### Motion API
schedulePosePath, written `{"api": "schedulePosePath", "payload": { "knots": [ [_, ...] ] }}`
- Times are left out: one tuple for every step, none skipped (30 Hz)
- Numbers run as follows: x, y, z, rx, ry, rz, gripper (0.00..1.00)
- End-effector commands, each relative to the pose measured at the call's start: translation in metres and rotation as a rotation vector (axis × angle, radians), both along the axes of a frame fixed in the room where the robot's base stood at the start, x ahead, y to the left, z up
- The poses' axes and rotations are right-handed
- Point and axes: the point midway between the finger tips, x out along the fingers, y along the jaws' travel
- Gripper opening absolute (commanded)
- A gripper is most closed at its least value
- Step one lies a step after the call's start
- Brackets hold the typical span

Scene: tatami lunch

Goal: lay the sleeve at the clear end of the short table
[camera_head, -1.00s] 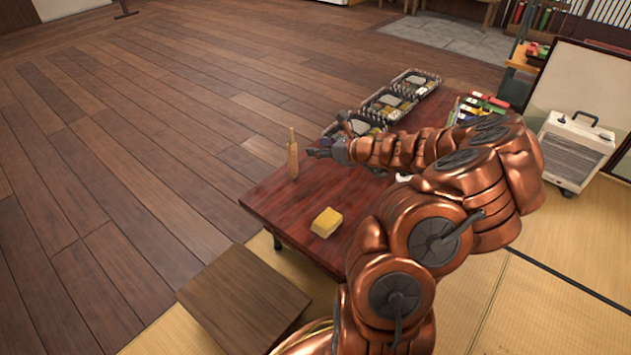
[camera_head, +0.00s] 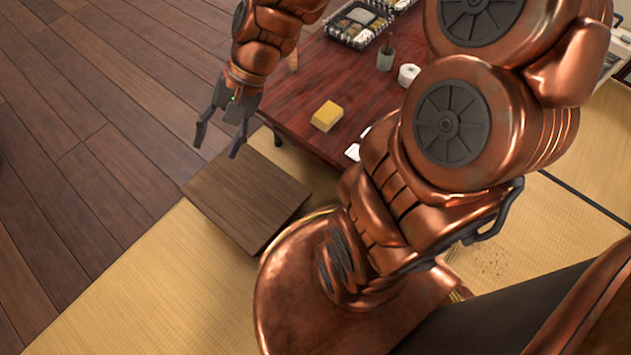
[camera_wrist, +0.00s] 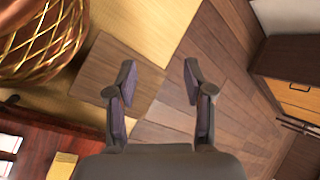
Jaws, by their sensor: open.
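My gripper (camera_head: 215,150) is open and empty, out past the near left corner of the short red-brown table (camera_head: 310,85). It hangs above the edge of a low wooden board. In the wrist view its two fingers (camera_wrist: 158,72) are apart with only floor and board behind. Two small white flat pieces (camera_head: 352,152) lie near the table's front edge, partly behind my arm; they also show in the wrist view (camera_wrist: 10,143). They may be paper sleeves, but I cannot tell.
A yellow block (camera_head: 326,115) sits near the table's left end. A white roll (camera_head: 408,75), a grey cup (camera_head: 386,54) and lunch trays (camera_head: 358,22) stand farther back. The wooden board (camera_head: 247,200) lies beside the table.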

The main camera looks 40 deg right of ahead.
Motion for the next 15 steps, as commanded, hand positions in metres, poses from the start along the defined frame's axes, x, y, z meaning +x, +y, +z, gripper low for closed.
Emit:
{"api": "schedulePosePath", "payload": {
  "knots": [
    [-0.024, 0.001, -0.002, -0.064, -0.005, 0.096, 0.52],
    [-0.039, 0.0, -0.005, -0.1, -0.002, 0.154, 0.52],
    [-0.056, -0.004, -0.008, -0.15, -0.001, 0.226, 0.52],
    [-0.069, -0.009, -0.01, -0.188, -0.001, 0.278, 0.52],
    [-0.081, -0.013, -0.011, -0.223, 0.003, 0.328, 0.52],
    [-0.097, -0.021, -0.013, -0.269, 0.011, 0.394, 0.52],
    [-0.108, -0.027, -0.013, -0.303, 0.015, 0.438, 0.52],
    [-0.118, -0.033, -0.013, -0.334, 0.02, 0.476, 0.52],
    [-0.13, -0.042, -0.014, -0.372, 0.03, 0.526, 0.52],
    [-0.139, -0.048, -0.014, -0.395, 0.04, 0.559, 0.52],
    [-0.147, -0.054, -0.014, -0.418, 0.048, 0.589, 0.52],
    [-0.155, -0.061, -0.013, -0.445, 0.055, 0.619, 0.52],
    [-0.16, -0.066, -0.013, -0.462, 0.059, 0.64, 0.52],
    [-0.164, -0.07, -0.012, -0.477, 0.065, 0.656, 0.52],
    [-0.168, -0.074, -0.012, -0.492, 0.07, 0.673, 0.52]
  ]
}}
